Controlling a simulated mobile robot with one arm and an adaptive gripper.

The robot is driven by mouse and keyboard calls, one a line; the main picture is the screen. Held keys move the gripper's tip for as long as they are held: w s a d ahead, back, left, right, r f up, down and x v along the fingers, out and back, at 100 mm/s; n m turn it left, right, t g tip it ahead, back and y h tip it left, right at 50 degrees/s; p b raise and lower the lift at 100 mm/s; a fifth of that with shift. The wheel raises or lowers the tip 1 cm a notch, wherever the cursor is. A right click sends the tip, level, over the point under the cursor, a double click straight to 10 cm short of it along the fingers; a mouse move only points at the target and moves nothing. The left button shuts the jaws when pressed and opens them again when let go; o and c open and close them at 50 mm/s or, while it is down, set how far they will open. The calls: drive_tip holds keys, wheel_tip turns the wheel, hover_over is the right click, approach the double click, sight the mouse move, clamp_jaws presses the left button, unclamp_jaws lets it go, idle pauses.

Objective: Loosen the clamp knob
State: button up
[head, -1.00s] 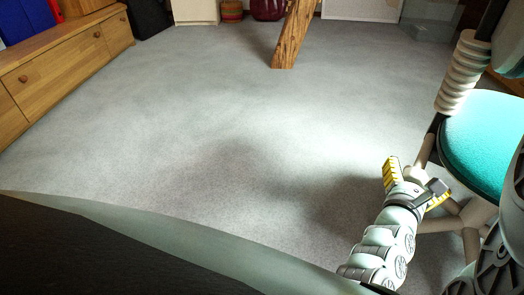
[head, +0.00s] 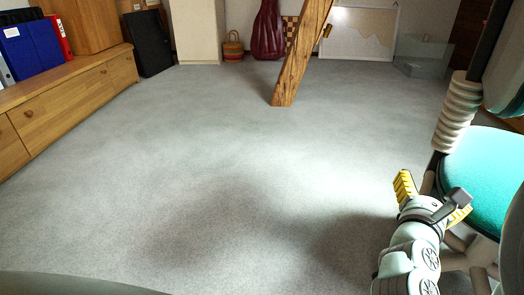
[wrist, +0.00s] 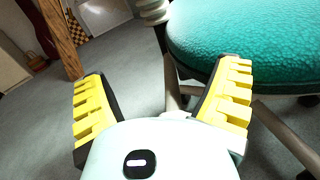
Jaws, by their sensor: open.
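My gripper (head: 432,196) is at the lower right of the head view, low over the carpet beside the teal stool. In the wrist view my gripper (wrist: 160,100) shows two yellow ridged fingers spread wide with nothing between them. A slanted timber brace (head: 299,55) stands on the carpet at the back, well away from the gripper. It also shows at the upper left of the wrist view (wrist: 61,38). A small yellowish part (head: 327,31) sits on the brace's right side near the top of the head view. It is too small to tell whether this is the clamp knob.
A teal padded stool (head: 490,170) stands close to my gripper on the right; its seat (wrist: 245,40) fills the wrist view's upper right. A wooden cabinet (head: 75,100) lines the left. A clear box (head: 422,57) stands back right. The carpet (head: 220,170) between is open.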

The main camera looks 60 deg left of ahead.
drive_tip(key=shift+r, duration=1.45)
